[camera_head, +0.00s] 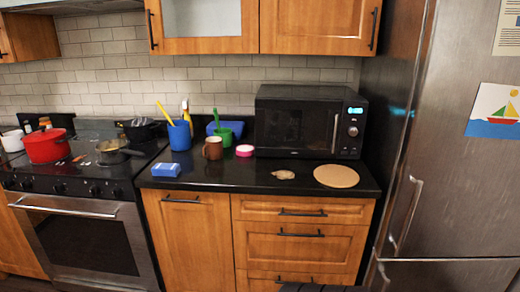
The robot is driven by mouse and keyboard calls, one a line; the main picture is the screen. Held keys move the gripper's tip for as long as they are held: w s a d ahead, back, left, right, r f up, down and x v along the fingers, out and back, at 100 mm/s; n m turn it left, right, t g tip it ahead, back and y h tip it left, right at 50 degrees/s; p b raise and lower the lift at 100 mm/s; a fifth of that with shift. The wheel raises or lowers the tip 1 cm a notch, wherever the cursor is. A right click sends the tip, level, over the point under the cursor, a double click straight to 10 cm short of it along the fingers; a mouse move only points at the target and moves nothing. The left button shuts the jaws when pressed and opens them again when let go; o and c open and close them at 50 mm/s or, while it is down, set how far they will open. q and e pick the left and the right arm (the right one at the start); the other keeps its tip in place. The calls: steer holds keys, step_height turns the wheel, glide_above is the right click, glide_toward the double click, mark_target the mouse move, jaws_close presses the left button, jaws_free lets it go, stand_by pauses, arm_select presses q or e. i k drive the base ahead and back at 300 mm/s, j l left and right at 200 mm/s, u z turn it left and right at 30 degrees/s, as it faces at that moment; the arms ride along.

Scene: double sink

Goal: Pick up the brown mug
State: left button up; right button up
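The brown mug (214,148) stands upright on the black countertop (245,177), left of the microwave. Its handle appears on its left side. It stands to the right of a blue utensil cup (180,138) and in front of a green cup (236,127). A small pink round item (244,151) is just to its right. Neither of my grippers shows in the head view.
A black microwave (290,123) fills the back right of the counter. A round tan board (337,176), a small beige item (284,175) and a blue-and-white block (166,170) lie near the front. The stove (80,190) with a red pot (46,146) is left; the fridge (450,190) is right.

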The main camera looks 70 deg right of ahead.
mark_target(214, 148)
steer(key=z, duration=2.1)
steer(key=i+j+z, duration=0.15)
steer(key=z, duration=0.25)
steer(key=i+j+z, duration=0.1)
steer(key=j+z, duration=0.3)
steer(key=i+j+z, duration=0.1)
steer(key=j+z, duration=0.15)
steer(key=z, duration=0.15)
